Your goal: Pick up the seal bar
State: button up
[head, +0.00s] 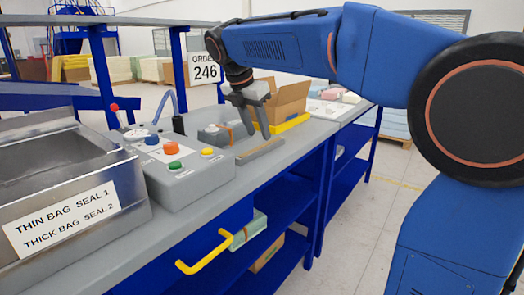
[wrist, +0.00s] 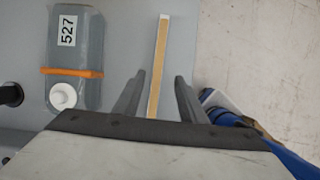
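The seal bar (wrist: 161,60) is a long, thin, pale bar with a tan strip along it. In the wrist view it runs lengthwise between my fingers, and its near end is hidden by my gripper. In the head view a grey bar (head: 262,150), which looks like the same one, lies on the bench near its front edge. My gripper (wrist: 159,80) is open with one finger on each side of the bar, with gaps visible. In the head view my gripper (head: 254,132) points down above the bar. I cannot tell its exact height.
A grey unit labelled 527 (wrist: 75,60), with an orange band and white knob, is left of the bar. A button box (head: 185,180) and metal sealer basin (head: 65,185) stand left. A cardboard box (head: 288,98) is behind my gripper. The bench edge drops to the floor.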

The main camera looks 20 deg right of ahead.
aim_at(262, 146)
jog(key=shift+x, duration=2.85)
jog(key=shift+w+a, duration=0.15)
grip_shut()
